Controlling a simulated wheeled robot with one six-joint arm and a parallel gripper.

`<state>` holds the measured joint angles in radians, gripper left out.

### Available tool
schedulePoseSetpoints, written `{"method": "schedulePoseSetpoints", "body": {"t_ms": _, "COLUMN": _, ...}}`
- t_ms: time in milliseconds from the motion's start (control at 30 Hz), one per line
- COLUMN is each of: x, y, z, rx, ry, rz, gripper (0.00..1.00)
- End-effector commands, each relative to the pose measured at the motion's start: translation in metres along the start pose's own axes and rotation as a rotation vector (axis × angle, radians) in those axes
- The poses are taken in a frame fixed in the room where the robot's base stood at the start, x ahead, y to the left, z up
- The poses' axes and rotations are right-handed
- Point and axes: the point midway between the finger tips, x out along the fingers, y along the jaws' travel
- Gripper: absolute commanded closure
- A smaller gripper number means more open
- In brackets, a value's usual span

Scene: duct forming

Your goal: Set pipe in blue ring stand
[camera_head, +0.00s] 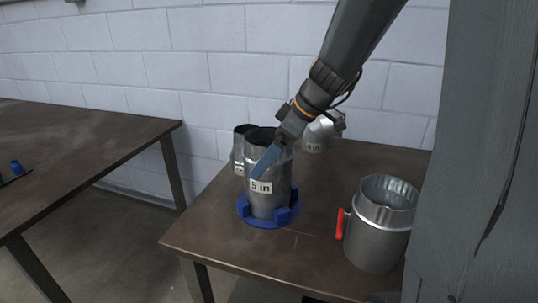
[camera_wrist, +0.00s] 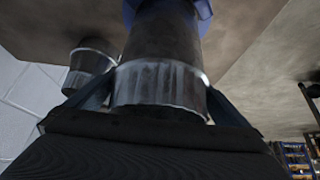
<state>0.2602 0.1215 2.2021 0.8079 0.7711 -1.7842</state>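A grey metal pipe (camera_head: 268,199) labelled "5 in" stands upright in the blue ring stand (camera_head: 256,220), with the stand's blue blocks around its foot. The pipe also fills the middle of the wrist view (camera_wrist: 160,85), with part of the blue stand (camera_wrist: 203,9) beyond it. My gripper (camera_head: 268,160) is at the pipe's top, coming down from the upper right. In the wrist view its two fingers (camera_wrist: 160,97) lie against opposite sides of the pipe's upper end, so it looks shut on the pipe. The far finger is hidden in the head view.
Another pipe (camera_head: 238,153) stands close behind at the left. A "4 in" piece (camera_head: 318,137) is at the back. A wide pipe with a red handle (camera_head: 378,235) stands at the right, beside a grey post (camera_head: 485,150). The table's (camera_head: 205,238) front left is clear.

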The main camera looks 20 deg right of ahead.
Motion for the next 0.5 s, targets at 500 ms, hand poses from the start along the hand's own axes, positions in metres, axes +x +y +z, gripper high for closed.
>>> {"method": "schedulePoseSetpoints", "body": {"t_ms": 500, "x": -0.051, "y": 0.001, "z": 0.0, "rx": 0.0, "ry": 0.001, "rz": 0.004, "gripper": 0.0}}
